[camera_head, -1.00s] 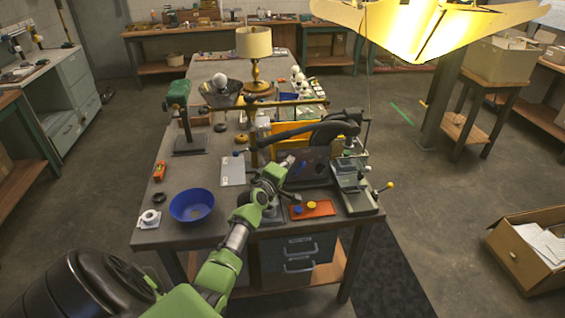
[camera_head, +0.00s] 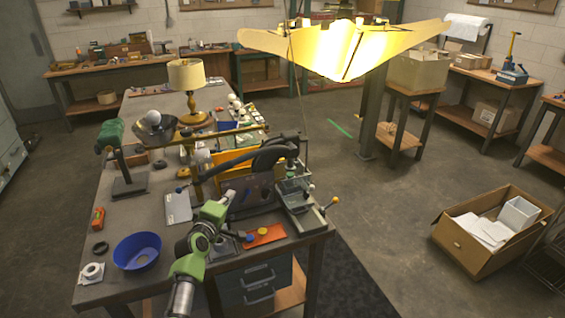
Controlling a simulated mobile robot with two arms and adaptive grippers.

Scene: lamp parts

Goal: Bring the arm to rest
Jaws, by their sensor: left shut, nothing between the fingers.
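My left arm, green and grey, comes up from the bottom edge over the near side of the workbench (camera_head: 150,208). Its gripper (camera_head: 226,199) is shut and empty, in front of the dark machine with a curved black handle (camera_head: 262,165). The orange tray (camera_head: 262,238) with a yellow and a blue piece is just right of the arm. A blue bowl (camera_head: 138,251) is to the left of it. Whether the fingertips touch anything is hard to tell at this size. My right gripper is not in view.
A table lamp with a cream shade (camera_head: 187,73) stands farther back on the bench. A grey vise-like fixture (camera_head: 298,200) is at the right edge. A lit yellow hanging shade (camera_head: 340,48) is overhead. An open cardboard box (camera_head: 470,245) lies on the floor at right; floor between is clear.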

